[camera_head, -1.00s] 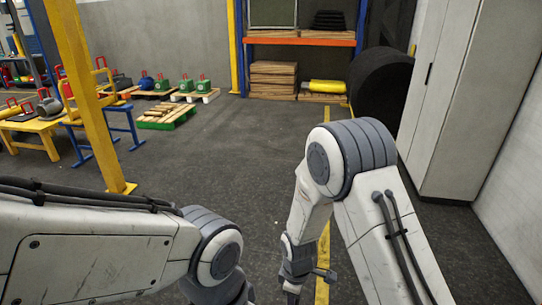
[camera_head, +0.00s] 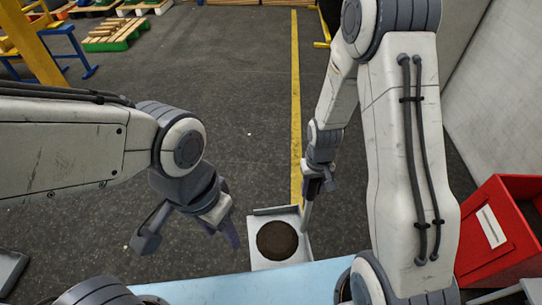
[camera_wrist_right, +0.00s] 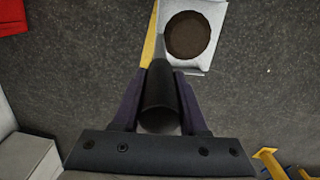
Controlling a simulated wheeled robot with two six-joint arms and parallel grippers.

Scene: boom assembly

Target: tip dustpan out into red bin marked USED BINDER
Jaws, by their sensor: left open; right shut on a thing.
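The dustpan (camera_head: 305,249) is a pale grey pan with a round dark brown heap (camera_head: 278,240) in it. In the right wrist view, the pan (camera_wrist_right: 193,67) lies beyond the dark handle (camera_wrist_right: 160,98). My right gripper (camera_head: 318,187) is shut on that handle, and the pan looks roughly level. The red bin (camera_head: 493,262) stands at the right, with a white label whose writing I cannot read. My right arm is between the pan and the bin. My left gripper (camera_head: 188,236) is open and empty, left of the dustpan.
A light blue surface (camera_head: 225,289) edges the bottom of the head view. A yellow floor line (camera_head: 296,110) runs away from the dustpan. A yellow post (camera_head: 35,50) and a pallet (camera_head: 112,33) stand far left. Open dark floor lies between.

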